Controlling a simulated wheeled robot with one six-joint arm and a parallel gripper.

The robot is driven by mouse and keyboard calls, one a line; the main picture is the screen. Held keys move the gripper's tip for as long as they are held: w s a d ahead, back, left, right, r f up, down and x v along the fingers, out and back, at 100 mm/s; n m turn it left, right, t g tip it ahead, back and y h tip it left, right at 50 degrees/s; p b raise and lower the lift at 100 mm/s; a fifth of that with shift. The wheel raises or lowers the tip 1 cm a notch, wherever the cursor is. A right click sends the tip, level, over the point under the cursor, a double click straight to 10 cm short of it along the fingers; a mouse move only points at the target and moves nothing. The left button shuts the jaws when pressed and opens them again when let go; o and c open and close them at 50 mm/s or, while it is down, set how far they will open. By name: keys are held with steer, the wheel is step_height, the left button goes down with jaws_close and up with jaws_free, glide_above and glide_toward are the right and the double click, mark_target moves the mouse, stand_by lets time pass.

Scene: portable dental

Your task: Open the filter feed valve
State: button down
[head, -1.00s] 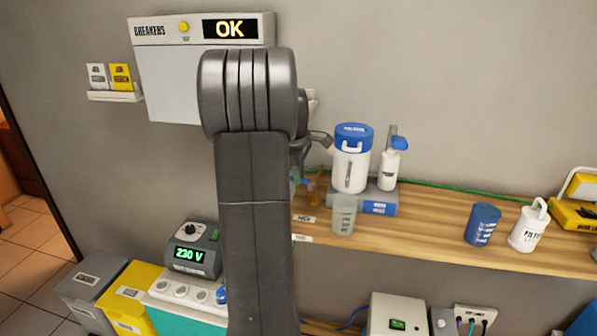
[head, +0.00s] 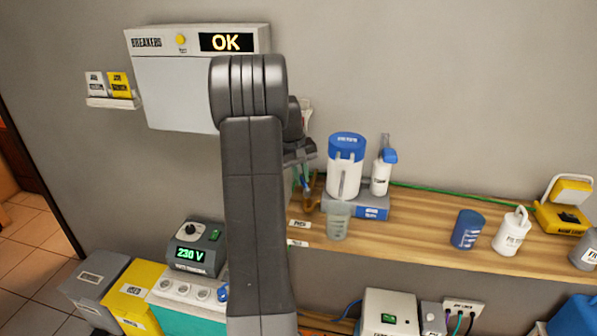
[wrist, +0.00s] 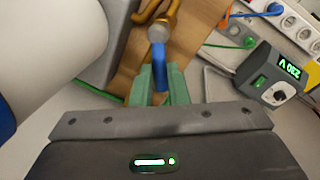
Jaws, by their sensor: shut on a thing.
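The valve's blue lever (wrist: 158,70) shows in the wrist view, joined to a round grey hub (wrist: 159,31) on a brass pipe (wrist: 165,12). The green fingers of my gripper (wrist: 160,85) are closed around the lever, one on each side. In the head view my gripper (head: 302,152) is partly hidden behind my arm, above the left end of the wooden counter; the brass pipe (head: 309,190) shows just below it. The white filter container with a blue lid (head: 345,165) stands to its right. The lever's exact angle is unclear in the head view.
A clear beaker (head: 338,221), a blue cup (head: 467,229) and a white jug (head: 512,231) stand on the counter (head: 420,240). A pump bottle (head: 381,175) stands beside the filter. The breaker box (head: 175,92) hangs at left. A 230 V unit (head: 195,248) sits below.

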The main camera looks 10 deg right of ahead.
steer(key=m, duration=0.1)
steer(key=d+m+p, duration=0.1)
steer(key=m, duration=0.1)
steer(key=shift+w+r+g, duration=0.1)
steer(key=shift+g, duration=0.3)
steer(key=shift+d+m+p, duration=0.25)
steer(key=shift+m+p, duration=0.1)
steer(key=shift+m, duration=0.4)
steer(key=shift+d+m+p, duration=0.25)
steer(key=shift+m+p, duration=0.1)
steer(key=shift+m, duration=0.4)
steer(key=c, duration=1.4)
jaws_free()
step_height(320, 180, up, 13)
steer(key=a, duration=0.2)
steer(key=shift+w+a+r, duration=0.2)
steer(key=shift+w, duration=0.25)
